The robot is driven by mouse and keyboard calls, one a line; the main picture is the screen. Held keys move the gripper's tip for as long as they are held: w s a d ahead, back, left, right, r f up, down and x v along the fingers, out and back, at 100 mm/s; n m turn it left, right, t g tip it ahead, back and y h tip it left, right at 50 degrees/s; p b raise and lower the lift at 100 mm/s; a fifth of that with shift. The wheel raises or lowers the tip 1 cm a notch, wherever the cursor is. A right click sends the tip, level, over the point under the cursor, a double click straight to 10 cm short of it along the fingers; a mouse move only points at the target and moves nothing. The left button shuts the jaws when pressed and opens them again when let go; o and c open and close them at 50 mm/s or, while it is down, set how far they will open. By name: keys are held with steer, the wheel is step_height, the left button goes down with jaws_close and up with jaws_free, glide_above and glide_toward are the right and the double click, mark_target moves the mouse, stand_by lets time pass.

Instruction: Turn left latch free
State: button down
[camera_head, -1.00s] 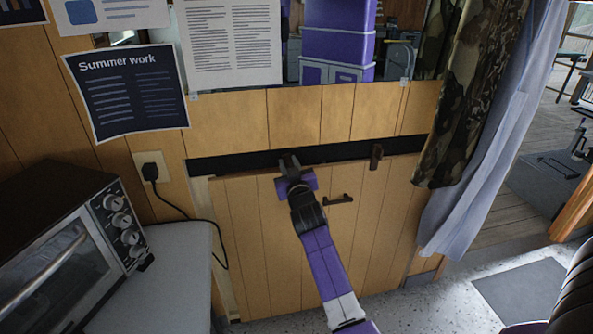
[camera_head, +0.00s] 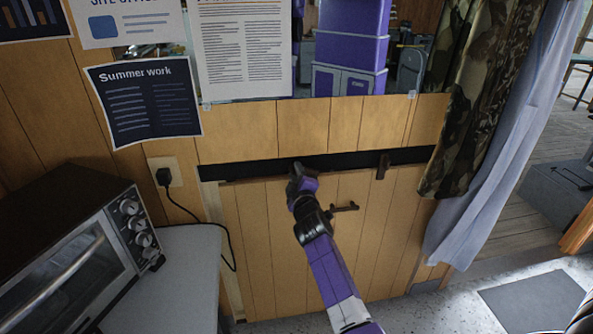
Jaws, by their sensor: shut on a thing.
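The wood-plank panel (camera_head: 262,245) fills the lower wall, with a dark gap strip (camera_head: 240,168) along its top edge. My gripper (camera_head: 299,172) is at the left part of this top edge, shut on the left latch. The gripper's wrist looks turned, and it hides most of the latch, so its exact angle cannot be told. The right latch (camera_head: 382,166) is a brown bar standing about upright across the strip's lower edge, clear of my gripper. A dark handle (camera_head: 345,208) sits on the panel, just right of my wrist.
A toaster oven (camera_head: 75,255) stands on a grey table (camera_head: 185,270) at left. A power cord (camera_head: 212,222) hangs from the wall outlet beside the panel. A camouflage curtain (camera_head: 478,100) and a pale curtain (camera_head: 510,140) hang at right. Floor shows at lower right.

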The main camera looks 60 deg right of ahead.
steer(key=n+p, duration=0.1)
steer(key=n, duration=0.3)
steer(key=shift+a+f+n, duration=0.1)
steer(key=shift+f+n, duration=0.05)
steer(key=shift+n, duration=0.25)
stand_by(0.4)
steer(key=c, duration=1.5)
jaws_free()
steer(key=v, duration=0.7)
steer(key=shift+s+a, duration=0.25)
steer(key=shift+s, duration=0.05)
